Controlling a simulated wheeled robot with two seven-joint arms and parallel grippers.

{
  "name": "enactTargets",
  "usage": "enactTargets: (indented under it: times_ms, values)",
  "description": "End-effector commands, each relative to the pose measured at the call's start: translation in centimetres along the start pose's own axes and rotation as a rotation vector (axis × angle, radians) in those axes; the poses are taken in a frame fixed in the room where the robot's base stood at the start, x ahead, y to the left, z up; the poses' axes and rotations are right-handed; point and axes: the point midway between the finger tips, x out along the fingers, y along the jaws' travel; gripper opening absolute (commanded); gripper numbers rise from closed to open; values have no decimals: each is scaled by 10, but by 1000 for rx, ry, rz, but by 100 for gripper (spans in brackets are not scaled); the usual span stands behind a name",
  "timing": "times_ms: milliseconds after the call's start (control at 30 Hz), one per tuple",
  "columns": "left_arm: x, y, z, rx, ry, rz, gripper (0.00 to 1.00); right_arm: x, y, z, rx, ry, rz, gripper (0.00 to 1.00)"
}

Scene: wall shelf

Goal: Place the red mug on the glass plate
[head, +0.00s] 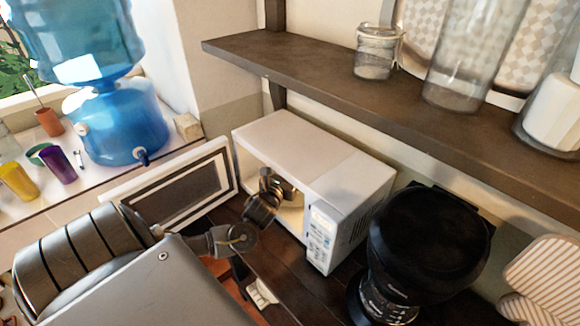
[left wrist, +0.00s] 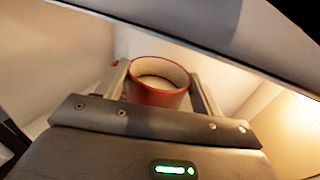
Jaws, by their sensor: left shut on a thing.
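The red mug (left wrist: 158,97) is upright between the two fingers of my left gripper (left wrist: 160,88) in the left wrist view, with its open rim and pale inside showing. The gripper is shut on it. In the head view my left gripper (head: 274,184) reaches into the open, lit microwave (head: 318,160), and the mug is hidden there behind the gripper and the microwave's body. I cannot make out the glass plate clearly in either view. My right gripper is not in view.
The open microwave door (head: 185,188) stands out to the left, beside my left arm. A black coffee maker (head: 425,240) stands right of the microwave. A dark shelf (head: 400,92) with jars runs above. A blue water dispenser (head: 118,128) is at the left.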

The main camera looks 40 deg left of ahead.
Motion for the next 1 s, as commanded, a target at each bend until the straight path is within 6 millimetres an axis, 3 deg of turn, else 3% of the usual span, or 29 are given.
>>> enactTargets:
  times_ms: [433, 467, 600, 1000]
  values:
    - [0, 0, -5, 0, -4, 0, 23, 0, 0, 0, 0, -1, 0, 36]
    - [0, 0, -6, 1, -1, -1, 71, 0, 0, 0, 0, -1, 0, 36]
    - [0, 0, -5, 1, -1, -1, 88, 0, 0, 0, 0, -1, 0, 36]
    - [-7, -1, -4, -1, -1, -3, 88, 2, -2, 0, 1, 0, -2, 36]
